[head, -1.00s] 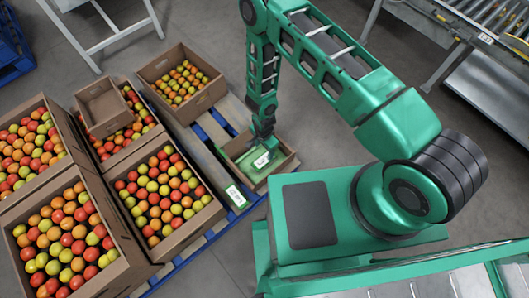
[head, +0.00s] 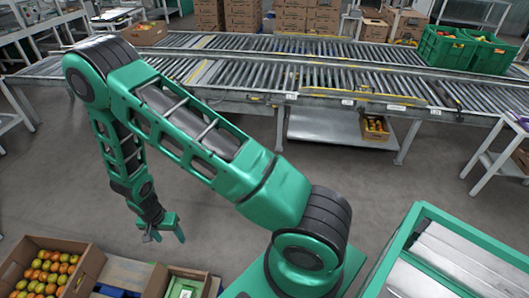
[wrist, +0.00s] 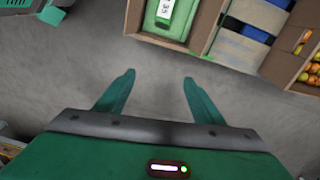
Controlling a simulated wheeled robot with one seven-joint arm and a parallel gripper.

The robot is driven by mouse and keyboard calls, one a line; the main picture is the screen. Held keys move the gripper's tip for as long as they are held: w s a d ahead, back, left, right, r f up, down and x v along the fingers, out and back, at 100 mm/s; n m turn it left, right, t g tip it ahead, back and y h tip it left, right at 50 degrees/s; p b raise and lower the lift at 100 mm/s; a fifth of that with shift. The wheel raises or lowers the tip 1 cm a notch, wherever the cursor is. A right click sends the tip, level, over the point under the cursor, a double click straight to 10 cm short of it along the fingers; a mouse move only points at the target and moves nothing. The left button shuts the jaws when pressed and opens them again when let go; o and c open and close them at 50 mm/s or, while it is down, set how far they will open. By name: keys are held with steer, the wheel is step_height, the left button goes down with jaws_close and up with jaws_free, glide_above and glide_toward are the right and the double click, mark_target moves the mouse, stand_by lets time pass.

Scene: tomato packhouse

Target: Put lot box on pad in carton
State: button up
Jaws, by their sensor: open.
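The carton (wrist: 209,22) is an open brown box at the top of the wrist view, and its rim also shows at the bottom edge of the head view (head: 208,284). A green pad (wrist: 150,28) lies inside it. The lot box (wrist: 166,12) appears as a small piece with a white label reading "35", lying on the green pad; the picture edge cuts it off. My gripper (head: 165,234) hangs clear of the carton in the head view. In the wrist view its fingers (wrist: 158,78) are spread, with only bare floor between them.
A tomato carton (head: 88,268) stands left of the carton, with wooden and blue pallet parts between. A roller conveyor (head: 330,52) crosses the back, carrying green crates (head: 447,48). A white table (head: 495,165) stands at right. The grey floor between is clear.

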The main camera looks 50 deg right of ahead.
steer(key=d+r, duration=1)
steer(key=r, duration=0.5)
steer(key=s+d+r+n, duration=0.1)
steer(key=s+d+r, duration=0.4)
steer(key=r, duration=0.4)
steer(key=s+d+r+n, duration=0.1)
steer(key=s+d+r, duration=0.2)
steer(key=d+r, duration=0.45)
steer(key=s+d+r, duration=0.1)
steer(key=s+r, duration=0.2)
steer(key=s, duration=0.4)
steer(key=s+d+r, duration=0.1)
steer(key=s+r, duration=0.3)
steer(key=s, duration=0.3)
steer(key=s+d+r+n+y, duration=0.1)
steer(key=s+r, duration=0.3)
steer(key=s, duration=0.3)
steer(key=shift+s+d+r, duration=0.2)
steer(key=shift+s, duration=0.2)
